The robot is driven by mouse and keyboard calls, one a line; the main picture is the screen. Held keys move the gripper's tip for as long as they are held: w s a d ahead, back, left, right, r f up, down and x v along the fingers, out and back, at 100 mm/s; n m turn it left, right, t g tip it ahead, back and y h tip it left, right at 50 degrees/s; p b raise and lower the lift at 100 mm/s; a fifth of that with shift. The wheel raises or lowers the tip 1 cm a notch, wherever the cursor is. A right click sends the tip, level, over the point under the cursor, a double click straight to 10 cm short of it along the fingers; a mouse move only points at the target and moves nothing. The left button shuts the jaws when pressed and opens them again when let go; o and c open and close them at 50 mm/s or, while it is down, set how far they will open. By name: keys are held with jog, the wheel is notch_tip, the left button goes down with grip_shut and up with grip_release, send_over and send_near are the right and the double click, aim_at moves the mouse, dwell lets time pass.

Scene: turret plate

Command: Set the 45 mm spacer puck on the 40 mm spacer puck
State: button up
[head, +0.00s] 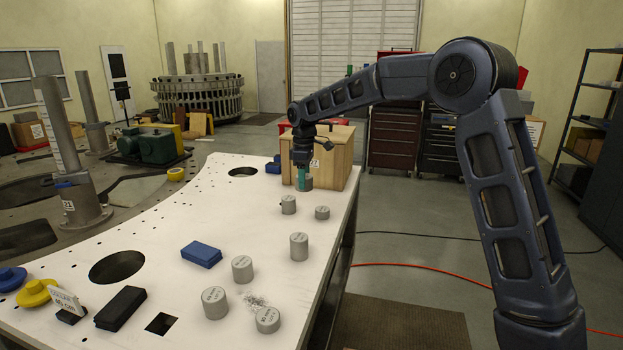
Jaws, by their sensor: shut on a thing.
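Several grey cylindrical spacer pucks stand on the white plate (225,225). My gripper (302,180) is at the far end of the plate, in front of the wooden box, shut on a grey puck (308,184). The held puck is partly hidden by the fingers, and I cannot tell whether it touches the plate. Nearest to it stand a small puck (288,205) and a low puck (322,213). Closer to me are a taller puck (299,246) and others (242,269), (214,303), (267,320). Their size markings are too small to read, so I cannot tell the 40 mm from the 45 mm.
The wooden box (335,160) stands close behind my gripper. The plate has large holes (117,267). Its middle is mostly clear.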

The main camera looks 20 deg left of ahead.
jog(key=s+a+f+n, duration=0.2)
jog(key=s+a+n, duration=0.15)
jog(key=s, duration=0.95)
jog(key=s+a+f+n, duration=0.2)
jog(key=s+a, duration=0.3)
jog(key=s, duration=0.8)
jog(key=s+a+f+n, duration=0.1)
jog(key=s+a+n, duration=0.25)
jog(key=s, duration=0.85)
jog(key=shift+m, duration=0.4)
jog(key=shift+s+f, duration=0.2)
jog(key=shift+f, duration=3.8)
jog(key=o, duration=1.3)
jog(key=shift+f, duration=0.1)
notch_tip(320, 180, up, 11)
